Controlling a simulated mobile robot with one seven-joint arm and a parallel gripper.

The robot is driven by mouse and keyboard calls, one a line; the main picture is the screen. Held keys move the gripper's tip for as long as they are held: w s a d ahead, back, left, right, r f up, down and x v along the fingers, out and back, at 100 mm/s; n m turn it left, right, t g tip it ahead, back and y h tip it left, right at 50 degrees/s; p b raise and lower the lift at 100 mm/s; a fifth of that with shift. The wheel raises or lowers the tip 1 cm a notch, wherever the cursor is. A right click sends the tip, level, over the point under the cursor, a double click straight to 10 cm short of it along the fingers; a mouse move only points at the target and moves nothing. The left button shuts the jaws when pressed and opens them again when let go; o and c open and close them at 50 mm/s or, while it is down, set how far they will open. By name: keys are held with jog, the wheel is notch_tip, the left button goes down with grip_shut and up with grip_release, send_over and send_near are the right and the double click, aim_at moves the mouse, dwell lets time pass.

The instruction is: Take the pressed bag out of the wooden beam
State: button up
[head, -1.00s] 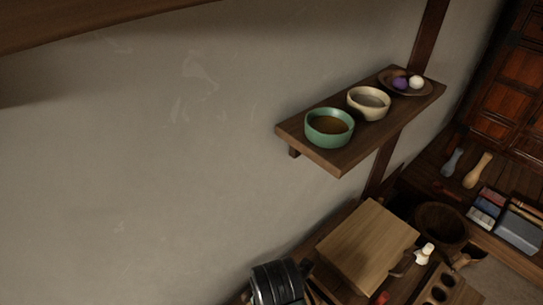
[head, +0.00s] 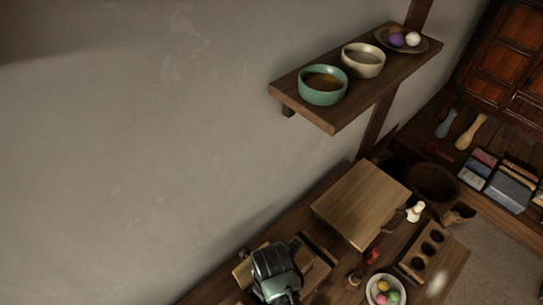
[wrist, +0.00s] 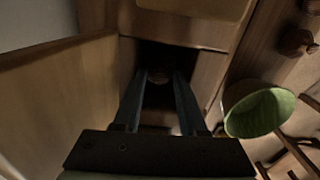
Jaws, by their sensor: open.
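In the wrist view my gripper (wrist: 159,92) is open, its two blue-grey fingers pointing into a dark gap between wooden parts. The wood around the gap (wrist: 195,75) seems to belong to the wooden beam. A small brownish rounded shape (wrist: 158,74) sits deep in the gap, between the fingertips in the picture. It may be the pressed bag, but it is too dark to be sure, and I cannot tell whether the fingers touch it. In the head view a dark part of my arm covers the work spot at the bottom, and my fingertips are hidden.
A wall shelf (head: 335,118) holds a green bowl (head: 323,97), a cream bowl (head: 364,68) and a dish. On the bench are a wooden block (head: 362,203), a holed rack (head: 425,250) and a bowl of coloured balls (head: 385,289). A green-lined bowl (wrist: 258,112) is right of my fingers.

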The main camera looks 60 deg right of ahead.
grip_shut()
dwell(1.4)
